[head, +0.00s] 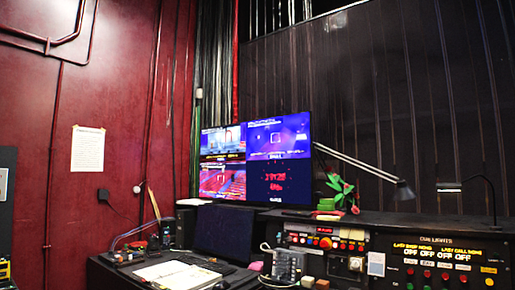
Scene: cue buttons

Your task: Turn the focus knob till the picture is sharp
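A large monitor (277,190) stands on the console at the middle of the head view. Its screen is split into several panes: a blue picture with a white square outline, a dark pane with red characters, and smaller stage and red-seat pictures at the left. The panes look fairly clear, but I cannot tell which picture the focus concerns. I cannot pick out a focus knob for sure. A round orange-red control (326,242) and a pale round one (356,263) show on the console. My gripper is not in view.
A cue lights panel (440,262) with several coloured buttons is at the right. An open book (177,275) lies on the desk at the left. A dark screen (222,232) stands below the monitor.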

